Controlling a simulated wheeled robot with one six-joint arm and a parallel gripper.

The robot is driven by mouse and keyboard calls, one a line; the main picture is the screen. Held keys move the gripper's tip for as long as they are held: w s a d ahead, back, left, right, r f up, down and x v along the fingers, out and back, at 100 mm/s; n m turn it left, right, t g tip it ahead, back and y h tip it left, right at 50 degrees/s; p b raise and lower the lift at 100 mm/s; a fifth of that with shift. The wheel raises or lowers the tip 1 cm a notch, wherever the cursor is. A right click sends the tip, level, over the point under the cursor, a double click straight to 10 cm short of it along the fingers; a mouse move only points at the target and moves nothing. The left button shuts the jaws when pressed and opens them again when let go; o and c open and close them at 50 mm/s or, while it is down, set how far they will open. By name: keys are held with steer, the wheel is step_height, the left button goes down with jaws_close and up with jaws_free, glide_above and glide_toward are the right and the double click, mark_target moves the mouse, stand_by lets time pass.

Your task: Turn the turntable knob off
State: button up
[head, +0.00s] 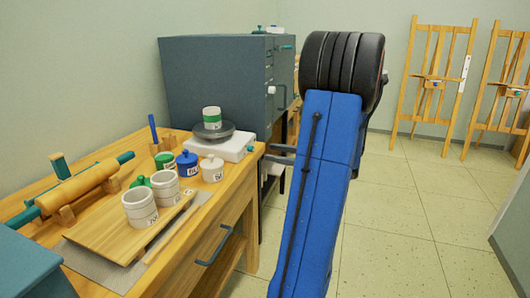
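The turntable (230,147) has a white box-like base with a dark round plate on top. It stands near the right end of the wooden table, and a white jar with a green band (212,117) stands on its plate. My gripper (267,153) shows as two dark grey fingers pointing left from behind my blue arm, just right of the turntable and past the table edge. A gap shows between the fingers, with nothing seen in it. The gripper's body is hidden by the arm.
On the wooden table (193,230), a blue lidded pot (187,167), a white lidded pot (211,171) and other jars stand in front of the turntable. A dark blue-grey cabinet (212,80) is behind. Easels (437,75) stand far right; open floor lies between.

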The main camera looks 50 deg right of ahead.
steer(key=v, duration=1)
steer(key=shift+s+d, duration=0.2)
steer(key=shift+s, duration=0.1)
steer(key=shift+f, duration=0.1)
